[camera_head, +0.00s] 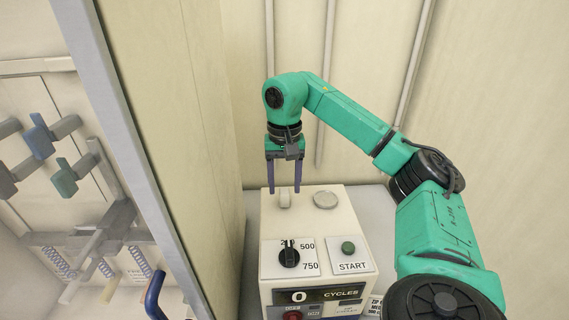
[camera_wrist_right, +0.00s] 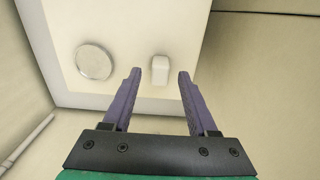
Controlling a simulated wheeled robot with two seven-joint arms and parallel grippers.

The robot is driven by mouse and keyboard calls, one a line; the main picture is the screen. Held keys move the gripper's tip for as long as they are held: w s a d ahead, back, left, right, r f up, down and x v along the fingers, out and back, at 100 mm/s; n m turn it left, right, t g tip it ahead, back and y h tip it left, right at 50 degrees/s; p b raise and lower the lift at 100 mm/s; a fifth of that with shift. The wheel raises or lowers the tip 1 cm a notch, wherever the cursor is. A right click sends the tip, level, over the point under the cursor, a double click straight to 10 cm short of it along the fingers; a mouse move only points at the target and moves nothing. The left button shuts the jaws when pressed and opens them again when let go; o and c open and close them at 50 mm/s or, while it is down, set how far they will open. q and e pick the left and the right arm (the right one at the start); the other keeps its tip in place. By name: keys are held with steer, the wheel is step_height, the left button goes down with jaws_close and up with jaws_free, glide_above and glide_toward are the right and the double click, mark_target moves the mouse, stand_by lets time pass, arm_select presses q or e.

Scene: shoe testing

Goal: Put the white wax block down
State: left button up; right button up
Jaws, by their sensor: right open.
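The white wax block (camera_head: 285,200) stands on top of the cream control box (camera_head: 262,240), toward its back left. It also shows in the right wrist view (camera_wrist_right: 159,70), between and just beyond the fingertips. My right gripper (camera_head: 285,190) is open, with its two purple fingers pointing down on either side of the block. In the right wrist view the gripper (camera_wrist_right: 158,78) has clear gaps between each finger and the block. My left gripper is not in view.
A round pale disc (camera_head: 326,200) lies on the box to the right of the block. The front has a black dial (camera_head: 289,257), a green START button (camera_head: 348,248) and a cycles display (camera_head: 300,296). A tall panel (camera_head: 150,120) stands close on the left, with a test rig (camera_head: 100,235) beyond it.

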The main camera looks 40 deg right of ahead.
mark_target(284, 191)
step_height(284, 191, up, 6)
steer(key=p, duration=0.3)
steer(key=shift+w+p, duration=0.1)
steer(key=shift+p, duration=0.25)
steer(key=shift+r, duration=0.25)
step_height(284, 191, up, 4)
steer(key=shift+f, duration=0.1)
